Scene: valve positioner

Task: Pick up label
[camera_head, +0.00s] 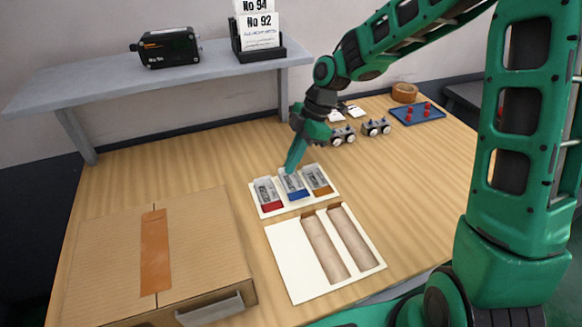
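My gripper (291,170) points down over a small white tray (327,202) on the wooden table. Its green tip is at the upper end of the middle item, a grey and white piece with a blue end (297,194). I cannot tell whether it touches it. A similar item with a red end (271,205) lies to its left, and one with an orange end (321,190) to its right. Their printing is too small to read, and I cannot tell which thing is the label. Small white cards (356,111) lie behind the gripper, partly hidden by it.
A taped cardboard box (204,251) stands at the front left. A white board (293,263) with two brown rolls is in front of the tray. Metal fittings (376,127), a blue tray (418,113) and a tape roll (404,92) are at the back right. A grey shelf (221,64) stands behind.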

